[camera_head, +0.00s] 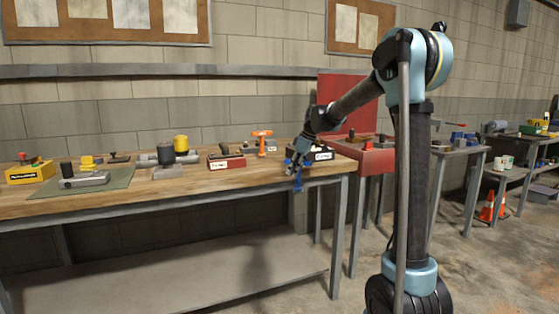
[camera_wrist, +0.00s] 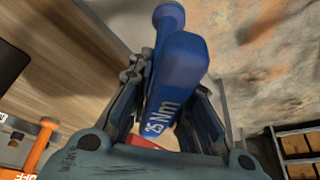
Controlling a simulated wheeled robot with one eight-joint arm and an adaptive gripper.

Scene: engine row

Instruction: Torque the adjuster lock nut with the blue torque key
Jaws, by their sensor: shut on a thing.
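My gripper (camera_head: 291,166) is shut on the blue torque key (camera_wrist: 174,75), at the front edge of the bench near its right end. In the wrist view the key lies between the fingers (camera_wrist: 165,100), with white lettering ending in "5 Nm" on its side. In the head view the key (camera_head: 298,183) hangs below the gripper, in front of the bench edge. I cannot pick out the adjuster lock nut.
The wooden bench (camera_head: 230,180) also bears a yellow bin (camera_head: 30,172), a red labelled box (camera_head: 226,162) and an orange tool (camera_head: 262,141). A white-labelled box (camera_head: 322,156) stands right beside the gripper. A red cart (camera_head: 372,158) adjoins the right end. The floor in front is clear.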

